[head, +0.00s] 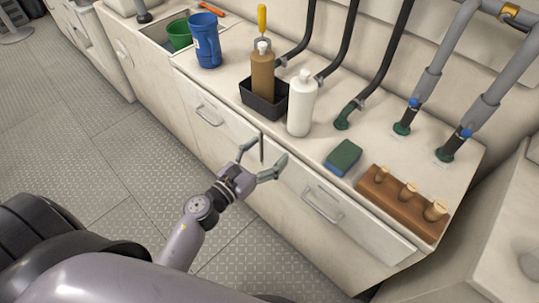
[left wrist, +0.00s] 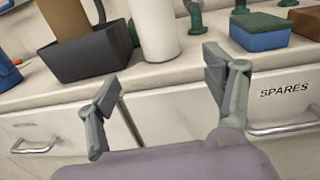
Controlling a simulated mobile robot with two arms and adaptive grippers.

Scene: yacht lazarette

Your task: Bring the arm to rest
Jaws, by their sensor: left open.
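My left gripper (head: 262,160) is open and empty in the head view, in front of the drawer fronts and just short of the counter's front edge. Its two spread fingers also show in the left wrist view (left wrist: 165,97), with nothing between them but the counter front behind. My left arm (head: 197,215) reaches in from the lower left. My right gripper is in neither view.
The counter (head: 230,82) bears a black bin (head: 264,101) with a brown bottle (head: 262,72), a white bottle (head: 301,104), a blue jug (head: 206,42), a sponge (head: 343,157) and a wooden rack (head: 400,203). Drawer handles (head: 322,206) stick out. The floor (head: 75,130) at left is clear.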

